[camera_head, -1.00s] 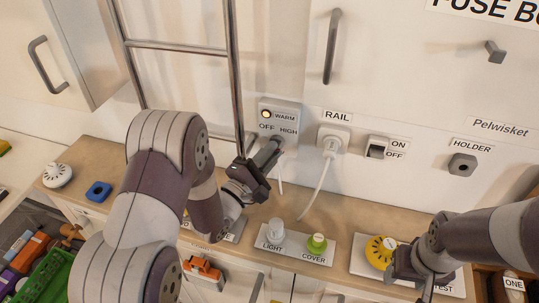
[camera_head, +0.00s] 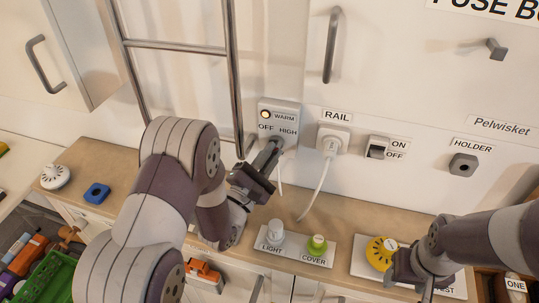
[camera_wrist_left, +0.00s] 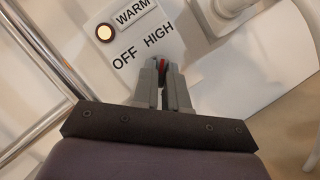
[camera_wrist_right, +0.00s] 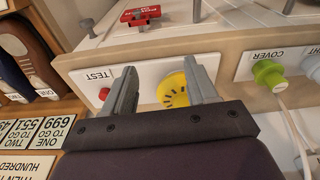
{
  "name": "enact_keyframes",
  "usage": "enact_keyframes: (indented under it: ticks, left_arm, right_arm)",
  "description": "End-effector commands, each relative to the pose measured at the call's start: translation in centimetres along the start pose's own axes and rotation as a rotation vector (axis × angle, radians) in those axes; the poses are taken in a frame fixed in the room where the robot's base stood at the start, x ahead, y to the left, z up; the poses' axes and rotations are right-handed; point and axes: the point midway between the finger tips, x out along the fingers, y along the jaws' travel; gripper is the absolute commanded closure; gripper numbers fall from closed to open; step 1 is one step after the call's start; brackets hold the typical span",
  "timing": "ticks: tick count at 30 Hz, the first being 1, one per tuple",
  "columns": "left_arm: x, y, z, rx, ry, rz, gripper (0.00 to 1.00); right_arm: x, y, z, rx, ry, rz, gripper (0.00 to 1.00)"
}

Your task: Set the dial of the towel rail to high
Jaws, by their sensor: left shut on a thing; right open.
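The towel rail's control box (camera_head: 293,112) is on the wall, marked WARM, OFF and HIGH, with a lit lamp (camera_head: 266,115). It also shows in the left wrist view, with its lamp (camera_wrist_left: 104,32). My left gripper (camera_head: 273,147) reaches up to the box's lower part and is shut on the dial. In the left wrist view a small dark part of the dial with a red mark (camera_wrist_left: 162,65) shows between the fingertips; the rest is hidden, so I cannot tell its setting. My right gripper (camera_wrist_right: 161,68) is open and empty near a yellow round thing (camera_wrist_right: 172,90).
The metal rail (camera_head: 180,47) stands left of the box. A white plug (camera_head: 333,141) with a hanging cord is under the RAIL label, and an ON/OFF switch (camera_head: 377,147) is further right. A plate marked LIGHT and COVER (camera_head: 292,252) lies on the counter below.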

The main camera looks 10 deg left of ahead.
Motion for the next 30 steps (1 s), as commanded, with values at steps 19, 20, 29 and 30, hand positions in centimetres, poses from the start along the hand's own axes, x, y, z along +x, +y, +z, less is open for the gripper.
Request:
enact_keyframes:
  ticks: [19, 20, 29, 30]
  left_arm:
    - [-1.6, -0.1, -0.2, 0.0, 0.004, -0.001, 0.62]
    - [-2.1, -0.1, -0.2, 0.0, 0.004, -0.001, 0.62]
    - [-9.7, -0.2, -0.5, 0.002, 0.006, 0.003, 0.62]
    - [-10.4, -0.2, -0.4, 0.0, 0.005, 0.003, 0.62]
  right_arm:
    - [0.4, 0.0, 0.1, 0.0, 0.0, 0.0, 0.43]
    - [0.5, 0.0, 0.1, 0.0, 0.0, 0.0, 0.43]
    - [2.6, 0.0, 0.3, 0.0, 0.0, 0.0, 0.43]
    - [2.9, 0.0, 0.3, 0.0, 0.0, 0.0, 0.43]
